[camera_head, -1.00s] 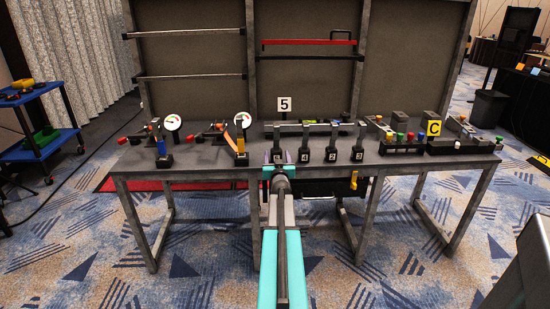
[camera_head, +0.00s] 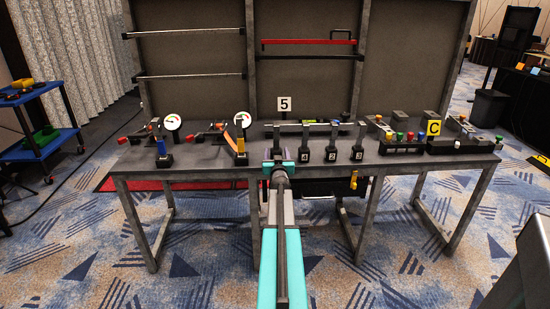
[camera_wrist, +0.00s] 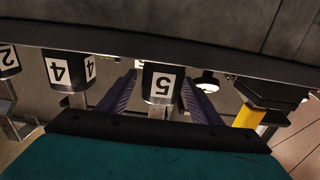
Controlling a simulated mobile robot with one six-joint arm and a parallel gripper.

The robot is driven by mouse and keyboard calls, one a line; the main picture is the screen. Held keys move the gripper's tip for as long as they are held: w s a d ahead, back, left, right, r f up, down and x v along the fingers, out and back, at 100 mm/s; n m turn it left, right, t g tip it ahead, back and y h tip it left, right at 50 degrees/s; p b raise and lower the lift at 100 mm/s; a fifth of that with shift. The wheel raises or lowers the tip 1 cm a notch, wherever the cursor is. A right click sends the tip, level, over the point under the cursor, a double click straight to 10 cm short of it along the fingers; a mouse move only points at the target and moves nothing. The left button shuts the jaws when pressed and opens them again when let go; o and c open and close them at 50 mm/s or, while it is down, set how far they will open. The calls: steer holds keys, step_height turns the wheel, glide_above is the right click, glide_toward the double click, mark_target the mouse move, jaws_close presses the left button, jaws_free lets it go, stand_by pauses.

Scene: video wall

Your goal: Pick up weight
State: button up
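The weight marked 5 (camera_wrist: 161,84) is a dark block with a white label and a metal bar. It appears upside down in the wrist view. My gripper (camera_wrist: 160,78) has its two purple fingers on either side of this block, with narrow gaps visible beside it, so it looks open. Whether a fingertip touches the block is unclear. In the head view my gripper (camera_head: 277,157) is at the table's front edge, and my wrist hides most of that weight. The weight marked 4 (camera_wrist: 66,70) stands beside it, also seen in the head view (camera_head: 303,156).
More numbered weights (camera_head: 332,154) stand to the right on the grey table (camera_head: 205,158). A 5 sign (camera_head: 284,104) is behind. Gauges and levers (camera_head: 240,143) are on the left, and coloured-knob blocks (camera_head: 402,139) on the right.

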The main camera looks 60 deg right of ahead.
mark_target(277, 146)
jaws_close()
steer(key=shift+r, duration=0.1)
steer(key=shift+r, duration=0.15)
steer(key=shift+r+p, duration=0.4)
steer(key=shift+r, duration=1.2)
steer(key=r+v, duration=0.1)
steer(key=v, duration=1.5)
steer(key=shift+r, duration=0.3)
steer(key=shift+w, duration=0.1)
